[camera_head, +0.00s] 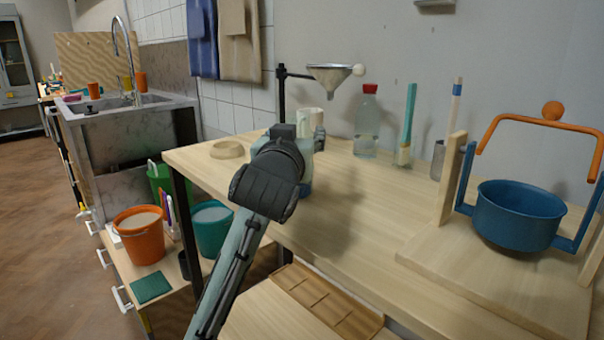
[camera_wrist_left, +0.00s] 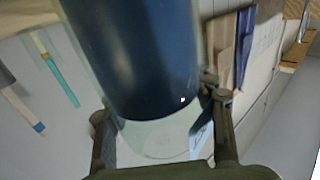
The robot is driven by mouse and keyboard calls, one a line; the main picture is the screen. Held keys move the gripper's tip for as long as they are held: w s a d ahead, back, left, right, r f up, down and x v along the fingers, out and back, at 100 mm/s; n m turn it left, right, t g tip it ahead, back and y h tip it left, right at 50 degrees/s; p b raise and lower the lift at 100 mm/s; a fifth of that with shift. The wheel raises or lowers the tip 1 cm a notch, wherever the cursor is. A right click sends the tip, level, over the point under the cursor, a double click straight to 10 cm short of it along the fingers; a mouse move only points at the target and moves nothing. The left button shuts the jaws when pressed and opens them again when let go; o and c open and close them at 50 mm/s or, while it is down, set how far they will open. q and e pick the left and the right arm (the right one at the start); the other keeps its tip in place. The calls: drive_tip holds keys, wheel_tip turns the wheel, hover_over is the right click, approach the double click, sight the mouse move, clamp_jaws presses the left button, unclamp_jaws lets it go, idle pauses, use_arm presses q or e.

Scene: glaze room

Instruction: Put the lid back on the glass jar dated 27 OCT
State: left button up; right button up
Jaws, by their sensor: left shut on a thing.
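My left gripper (camera_wrist_left: 158,108) is shut on a clear glass jar (camera_wrist_left: 140,60) with dark blue contents, its fingers on either side of the glass. In the head view my left wrist hides most of the jar; a blue part (camera_head: 306,187) shows just right of the wrist, over the table. No date is readable, so I cannot tell whether this is the 27 OCT jar. A round beige piece (camera_head: 228,150), possibly a lid, lies on the table left of my gripper. My right gripper is not in view.
The wooden table (camera_head: 350,230) is bare in front. Behind stand a funnel stand (camera_head: 282,100), pale cups (camera_head: 309,118), a red-capped bottle (camera_head: 367,125) and a teal brush (camera_head: 408,120). A blue pot (camera_head: 515,220) in a wooden frame stands right. Buckets (camera_head: 140,240) are lower left.

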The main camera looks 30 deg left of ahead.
use_arm(q)
clamp_jaws()
drive_tip(key=shift+r, duration=0.1)
wheel_tip(320, 180, up, 18)
drive_tip(key=p, duration=0.3)
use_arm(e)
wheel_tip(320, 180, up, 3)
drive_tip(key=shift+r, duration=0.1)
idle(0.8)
